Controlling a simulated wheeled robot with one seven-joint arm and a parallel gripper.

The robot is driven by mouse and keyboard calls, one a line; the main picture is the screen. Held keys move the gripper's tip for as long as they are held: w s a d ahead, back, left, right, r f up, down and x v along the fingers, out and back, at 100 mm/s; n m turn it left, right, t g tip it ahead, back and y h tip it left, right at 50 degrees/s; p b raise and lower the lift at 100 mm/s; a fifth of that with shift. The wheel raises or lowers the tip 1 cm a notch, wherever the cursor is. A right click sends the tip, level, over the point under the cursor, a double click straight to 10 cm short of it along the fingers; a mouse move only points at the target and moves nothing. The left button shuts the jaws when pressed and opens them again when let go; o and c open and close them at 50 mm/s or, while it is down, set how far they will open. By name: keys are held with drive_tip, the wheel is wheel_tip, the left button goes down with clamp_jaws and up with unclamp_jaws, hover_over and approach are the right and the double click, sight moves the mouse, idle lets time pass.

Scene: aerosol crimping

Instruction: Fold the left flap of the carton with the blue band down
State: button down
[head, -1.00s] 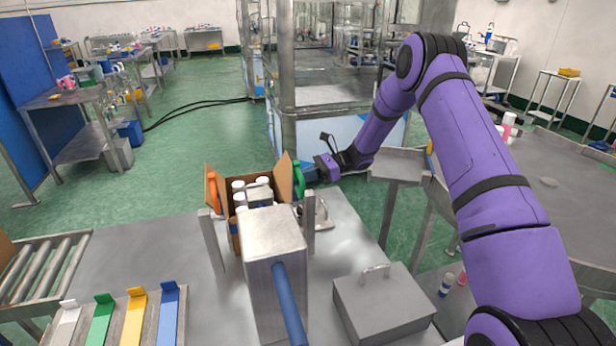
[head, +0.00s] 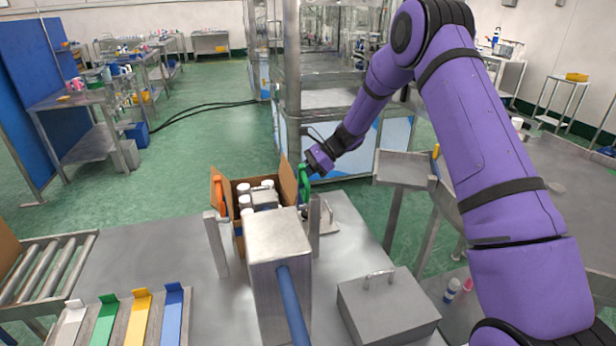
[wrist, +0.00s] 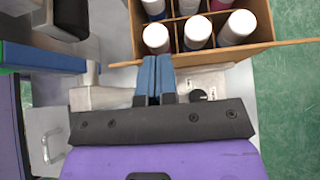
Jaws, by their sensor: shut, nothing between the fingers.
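The open carton (head: 239,228) stands on the metal table in the head view, holding several white-capped cans between dividers; I cannot make out a blue band. Its left flap (head: 228,188) stands up, with an orange piece (head: 218,195) at it. Its right flap (head: 288,180) also stands up, with a green piece (head: 304,183) beside it. My gripper is on the outer side of the right flap, its fingertips partly hidden in the head view. In the wrist view my gripper (wrist: 153,62) is shut and empty, its blue fingertips close to a flap's edge (wrist: 250,49); contact is unclear.
A metal post block with a blue bar (head: 278,240) stands in front of the carton, with upright guides (head: 216,243) beside it. A lidded metal box (head: 387,308) sits front right. Coloured strips (head: 140,318) and rollers (head: 45,265) are at left.

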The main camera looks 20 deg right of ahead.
drive_tip(key=a+h, duration=0.1)
drive_tip(key=h, duration=0.1)
drive_tip(key=a+r+h, duration=0.1)
drive_tip(key=a, duration=0.1)
drive_tip(key=shift+a+h, duration=0.25)
drive_tip(key=shift+h, duration=0.15)
drive_tip(key=a+h, duration=0.3)
drive_tip(key=a+f+h, duration=0.1)
drive_tip(key=a+h, duration=0.2)
drive_tip(key=shift+f+h, duration=0.1)
drive_tip(key=shift+h, duration=0.3)
drive_tip(key=shift+a+f+h, duration=1.85)
drive_tip(key=shift+f+h, duration=0.05)
drive_tip(key=shift+h, duration=0.5)
drive_tip(key=shift+r, duration=0.2)
drive_tip(key=shift+r, duration=0.65)
